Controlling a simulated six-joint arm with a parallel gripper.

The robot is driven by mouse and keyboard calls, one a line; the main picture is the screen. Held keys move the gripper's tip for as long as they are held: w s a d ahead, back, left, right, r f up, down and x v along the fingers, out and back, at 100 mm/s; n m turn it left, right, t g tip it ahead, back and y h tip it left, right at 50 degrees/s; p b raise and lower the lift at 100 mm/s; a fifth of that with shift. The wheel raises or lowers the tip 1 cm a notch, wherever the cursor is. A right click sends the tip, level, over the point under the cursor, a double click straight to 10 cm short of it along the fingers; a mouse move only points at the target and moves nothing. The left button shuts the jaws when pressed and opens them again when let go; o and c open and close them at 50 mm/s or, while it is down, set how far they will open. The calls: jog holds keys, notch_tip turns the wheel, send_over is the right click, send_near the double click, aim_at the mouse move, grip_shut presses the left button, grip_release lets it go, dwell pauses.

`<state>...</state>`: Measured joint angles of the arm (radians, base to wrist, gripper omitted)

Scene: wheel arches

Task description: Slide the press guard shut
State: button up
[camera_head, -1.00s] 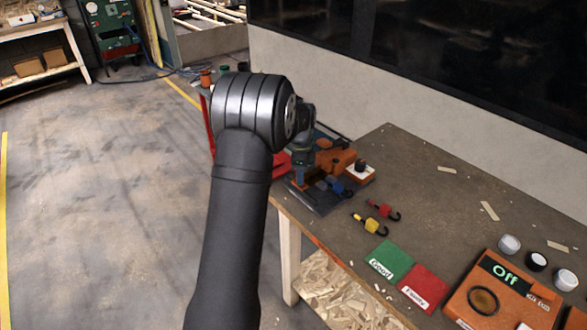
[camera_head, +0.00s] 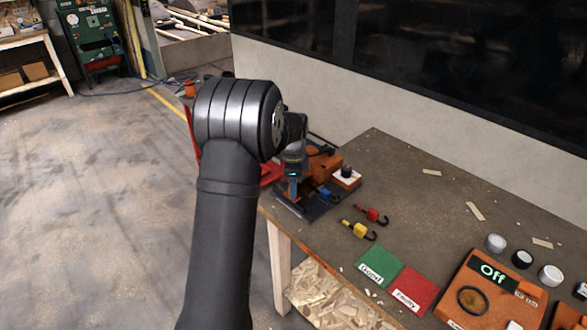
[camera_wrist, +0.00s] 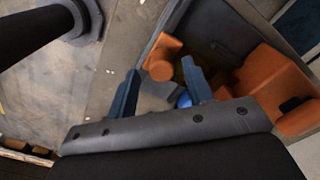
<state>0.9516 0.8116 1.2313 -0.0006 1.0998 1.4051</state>
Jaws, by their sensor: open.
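The press is an orange machine (camera_head: 326,166) on a dark base plate (camera_head: 318,211) at the table's near left corner. In the wrist view its orange body (camera_wrist: 275,85) is at the right. An orange handle-like piece (camera_wrist: 160,60), perhaps part of the guard, lies just beyond and between my fingertips. I cannot make out the guard panel clearly. My gripper (camera_wrist: 160,75) is open, its two blue fingers apart, with nothing clearly held. A small blue item (camera_wrist: 184,99) shows low between them. In the head view my gripper (camera_head: 293,190) is over the press's left side, partly hidden by my arm.
Yellow (camera_head: 358,230) and red (camera_head: 371,215) hooked pieces lie right of the press. Green (camera_head: 379,266) and red (camera_head: 413,289) label mats and an orange box reading "Off" (camera_head: 490,297) are nearer.

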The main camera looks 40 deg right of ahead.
notch_tip(320, 180, up, 17)
dwell(0.4)
jog(key=shift+f, duration=0.2)
notch_tip(320, 180, down, 17)
jog(key=shift+w+f, duration=0.1)
jog(key=shift+w, duration=0.1)
dwell(0.6)
dwell(0.3)
